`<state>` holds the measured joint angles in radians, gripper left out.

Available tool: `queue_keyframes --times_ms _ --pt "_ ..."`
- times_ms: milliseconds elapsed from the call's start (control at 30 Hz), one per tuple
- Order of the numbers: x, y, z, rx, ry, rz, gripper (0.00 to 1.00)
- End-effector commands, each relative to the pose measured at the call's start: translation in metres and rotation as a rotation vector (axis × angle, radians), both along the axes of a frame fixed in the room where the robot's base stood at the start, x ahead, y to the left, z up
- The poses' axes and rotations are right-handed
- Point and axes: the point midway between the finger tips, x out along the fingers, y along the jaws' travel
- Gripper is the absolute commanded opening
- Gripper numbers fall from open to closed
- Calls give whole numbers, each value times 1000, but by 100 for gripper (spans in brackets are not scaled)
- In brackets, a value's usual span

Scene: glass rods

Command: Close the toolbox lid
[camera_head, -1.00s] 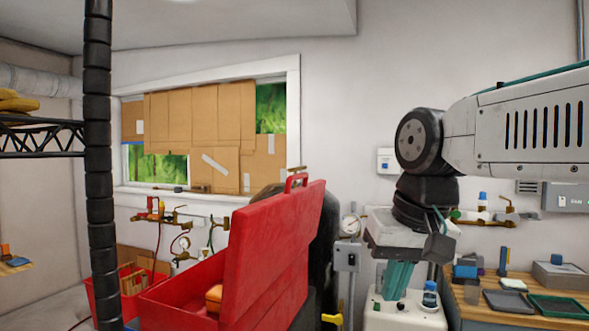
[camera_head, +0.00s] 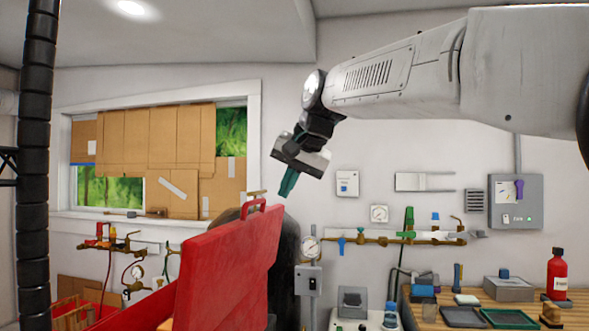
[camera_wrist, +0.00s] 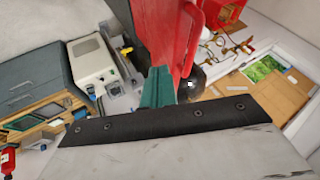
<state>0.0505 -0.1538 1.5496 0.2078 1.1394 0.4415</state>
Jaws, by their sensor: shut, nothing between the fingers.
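The red toolbox lid (camera_head: 228,270) stands open and upright in the head view, with a red handle (camera_head: 262,203) on its top edge. Part of the red toolbox body (camera_head: 110,318) shows at the lower left; the rest is cut off or hidden behind the lid. My gripper (camera_head: 287,186) points down near the lid's top right corner, with its teal fingers shut and empty. In the wrist view the teal fingers (camera_wrist: 157,82) overlap the red lid (camera_wrist: 172,30) in the picture. I cannot tell whether they touch it.
Pipes and valves (camera_head: 400,237) run along the wall. A dark rounded object (camera_head: 289,240) stands behind the lid. A black post (camera_head: 35,150) is at the left.

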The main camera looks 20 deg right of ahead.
Motion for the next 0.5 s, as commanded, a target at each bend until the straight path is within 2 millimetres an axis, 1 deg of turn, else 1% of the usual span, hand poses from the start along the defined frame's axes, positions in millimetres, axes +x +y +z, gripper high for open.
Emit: queue_keyframes --times_ms 33,100,200,300,500 --pt "7 2 -10 0 3 1 0" --pt "14 4 -21 0 2 0 0" --pt "24 19 -20 -3 0 4 0" --pt "31 28 -20 -1 0 4 0" --pt "36 36 -19 -2 -1 1 0"
